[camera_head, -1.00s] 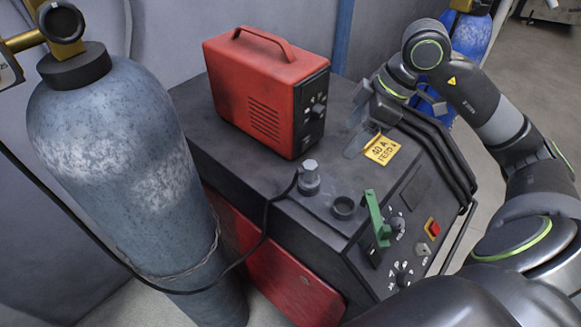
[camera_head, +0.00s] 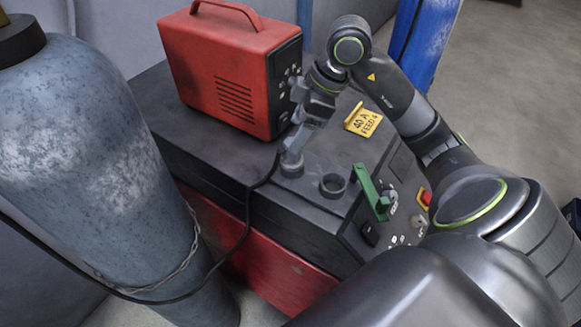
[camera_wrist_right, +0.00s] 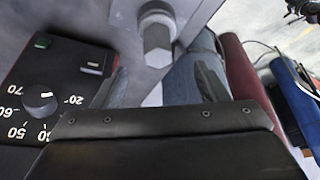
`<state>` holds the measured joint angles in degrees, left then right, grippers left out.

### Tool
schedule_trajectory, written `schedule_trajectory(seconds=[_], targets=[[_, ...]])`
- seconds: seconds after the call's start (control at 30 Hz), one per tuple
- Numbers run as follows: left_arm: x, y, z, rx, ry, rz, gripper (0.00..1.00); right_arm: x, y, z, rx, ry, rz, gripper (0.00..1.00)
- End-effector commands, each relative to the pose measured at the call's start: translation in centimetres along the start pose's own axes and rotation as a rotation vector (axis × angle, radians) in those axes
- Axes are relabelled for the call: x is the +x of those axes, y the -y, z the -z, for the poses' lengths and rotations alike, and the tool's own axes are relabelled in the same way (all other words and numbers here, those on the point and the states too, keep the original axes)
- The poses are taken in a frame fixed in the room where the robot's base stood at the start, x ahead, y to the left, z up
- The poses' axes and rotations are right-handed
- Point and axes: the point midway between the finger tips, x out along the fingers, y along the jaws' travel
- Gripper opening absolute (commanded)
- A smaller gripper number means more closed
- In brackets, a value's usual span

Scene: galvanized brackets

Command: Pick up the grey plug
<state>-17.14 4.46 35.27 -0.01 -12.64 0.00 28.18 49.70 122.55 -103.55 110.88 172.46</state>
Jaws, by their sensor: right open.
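The grey plug (camera_head: 291,168) stands on top of the dark machine, its black cable running off down the left side. My right gripper (camera_head: 294,143) is just above the plug, its fingers at the plug's top and partly covering it. In the right wrist view the plug (camera_wrist_right: 157,38) shows ahead of the open right gripper (camera_wrist_right: 162,75), roughly centred between its fingers. I cannot tell whether the fingers touch it. My left gripper is out of view.
An empty round socket (camera_head: 333,185) and a green lever (camera_head: 371,191) lie right of the plug. A red box (camera_head: 230,70) stands behind it. A yellow tag (camera_head: 363,119) lies on the top. A blue-grey cylinder (camera_head: 85,170) stands at left.

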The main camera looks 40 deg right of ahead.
Motion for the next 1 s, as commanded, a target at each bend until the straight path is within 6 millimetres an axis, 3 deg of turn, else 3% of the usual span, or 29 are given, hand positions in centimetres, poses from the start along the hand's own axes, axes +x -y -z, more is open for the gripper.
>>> schedule_trajectory(seconds=[0.03,0.13,0.37,0.5,0.6,0.8,1.0], targets=[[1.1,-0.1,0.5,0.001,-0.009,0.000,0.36,1.1,0.0,-0.1,-0.001,-0.003,0.001,0.67],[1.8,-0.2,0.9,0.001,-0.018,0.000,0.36,1.9,0.0,-0.1,-0.001,-0.002,-0.001,0.67],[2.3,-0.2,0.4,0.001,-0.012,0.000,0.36,2.6,0.0,-0.1,0.000,-0.001,0.000,0.67],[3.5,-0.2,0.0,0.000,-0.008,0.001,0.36,4.5,-0.1,-0.3,0.001,-0.002,0.003,0.67],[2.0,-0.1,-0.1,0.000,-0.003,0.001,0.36,5.2,-0.1,-0.3,0.004,-0.001,0.006,0.67],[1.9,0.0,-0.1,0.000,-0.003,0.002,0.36,7.2,-0.2,-0.3,0.001,-0.002,0.002,0.67],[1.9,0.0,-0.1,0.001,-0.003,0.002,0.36,7.5,-0.3,-0.4,0.000,0.000,-0.001,0.67]])
